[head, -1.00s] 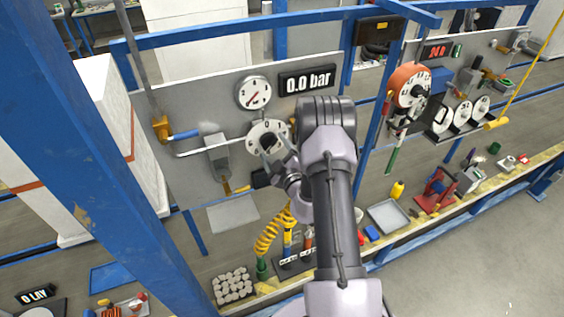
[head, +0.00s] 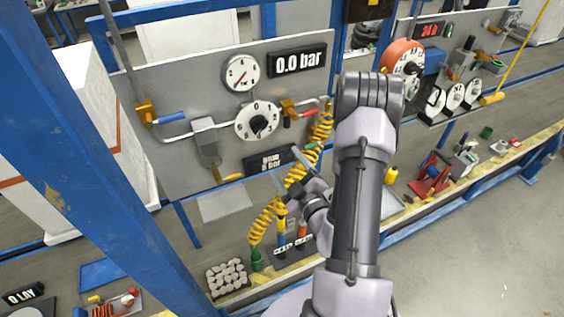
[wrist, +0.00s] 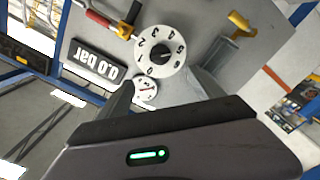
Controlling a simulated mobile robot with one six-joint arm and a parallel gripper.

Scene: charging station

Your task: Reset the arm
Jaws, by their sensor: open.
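My gripper (head: 289,168) is open and empty in the head view. It hangs in front of the lower right part of the grey gauge panel (head: 190,100), near a coiled yellow hose (head: 265,220). In the wrist view its two fingers (wrist: 160,88) stand apart. Between and beyond them are a large white numbered dial (wrist: 158,54) and a small gauge (wrist: 145,88). I see no contact between the fingers and these parts.
The panel carries a gauge (head: 241,73), a dial (head: 258,121), a "0.0 bar" display (head: 298,61) and a blue-handled valve (head: 170,117). A tray of pale stones (head: 228,278) lies below. A blue post (head: 75,150) stands at left. The grey floor (head: 480,250) at right is clear.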

